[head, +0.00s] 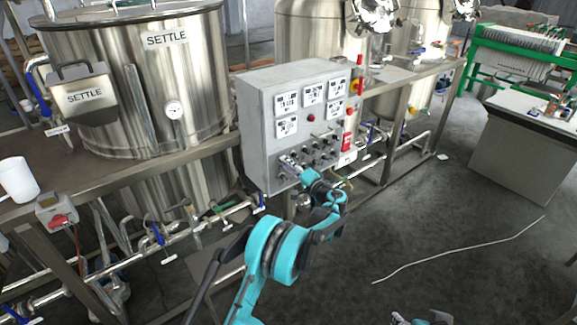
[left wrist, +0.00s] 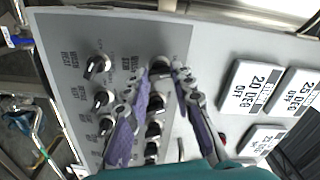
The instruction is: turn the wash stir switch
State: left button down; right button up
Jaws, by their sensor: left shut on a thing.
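The wash stir switch (left wrist: 160,66) appears to be the black knob at the top of its row in the left wrist view; the label beside it is hard to read. My left gripper (left wrist: 161,72) has its purple-padded fingers on both sides of this knob and is shut on it. In the head view my left gripper (head: 290,164) is at the lower left of the grey control box (head: 258,135), and its fingers hide the switch. Part of my right gripper (head: 422,319) shows at the bottom edge; its fingers are not clear.
Several other black knobs (left wrist: 103,98) sit close by on the panel. White displays (head: 313,93) and a red switch (head: 347,142) are on the box face. A steel settle tank (head: 190,90) stands left of the box. The floor (head: 430,220) to the right is mostly clear.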

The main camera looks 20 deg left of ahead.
pick_arm(q)
jog(key=shift+n, duration=1.2)
jog(key=c, duration=1.3)
grip_release()
jog(key=v, duration=1.2)
